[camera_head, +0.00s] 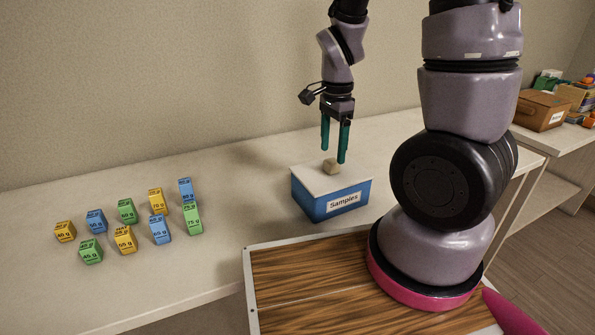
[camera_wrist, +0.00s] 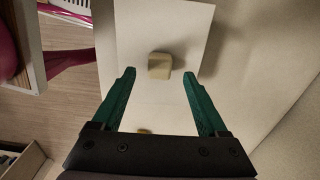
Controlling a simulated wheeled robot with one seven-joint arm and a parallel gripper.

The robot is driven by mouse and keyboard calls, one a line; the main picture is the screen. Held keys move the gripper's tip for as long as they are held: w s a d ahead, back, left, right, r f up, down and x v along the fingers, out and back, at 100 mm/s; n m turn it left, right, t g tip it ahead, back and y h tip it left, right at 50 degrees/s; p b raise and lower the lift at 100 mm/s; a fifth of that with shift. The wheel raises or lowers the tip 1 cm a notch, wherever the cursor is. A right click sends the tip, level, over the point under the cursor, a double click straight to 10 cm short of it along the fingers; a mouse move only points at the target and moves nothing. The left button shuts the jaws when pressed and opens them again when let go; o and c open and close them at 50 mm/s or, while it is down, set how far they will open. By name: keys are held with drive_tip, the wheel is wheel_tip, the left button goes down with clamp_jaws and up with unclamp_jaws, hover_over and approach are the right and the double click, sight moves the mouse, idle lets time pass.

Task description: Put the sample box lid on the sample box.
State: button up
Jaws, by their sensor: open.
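The sample box (camera_head: 334,199) is blue with a "Samples" label and stands upright on the pale table. The white sample box lid (camera_head: 312,179) lies flat on top of it, with a small beige knob (camera_head: 331,166) in its middle. The lid (camera_wrist: 185,25) fills the middle of the wrist view, with its knob (camera_wrist: 160,66) showing there too. My gripper (camera_head: 334,156) points down with its green fingers apart, just above the lid. In the wrist view my gripper (camera_wrist: 159,78) is open and empty, the knob lying between and slightly beyond its fingertips.
Several coloured weight blocks (camera_head: 125,240) stand in rows on the left of the table (camera_head: 60,290). A brown box (camera_head: 542,110) and other items sit on another table at the far right. The table around the sample box is clear.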

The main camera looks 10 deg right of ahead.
drive_tip(key=shift+r, duration=2.25)
drive_tip(key=s+r+n+t, duration=0.2)
drive_tip(key=r+n, duration=0.1)
drive_tip(key=r, duration=0.4)
drive_tip(key=s+r+n+t+y, duration=0.1)
drive_tip(key=s+r+n+t, duration=0.1)
drive_tip(key=r+n, duration=0.2)
drive_tip(key=s+r+n+t+y, duration=0.1)
drive_tip(key=s+r+n+t, duration=0.1)
drive_tip(key=r, duration=0.8)
drive_tip(key=shift+s+d+r+n+t, duration=0.2)
drive_tip(key=shift+d+r+n+t, duration=0.3)
drive_tip(key=shift+n, duration=0.7)
drive_tip(key=shift+a+f, duration=0.1)
drive_tip(key=shift+f, duration=0.1)
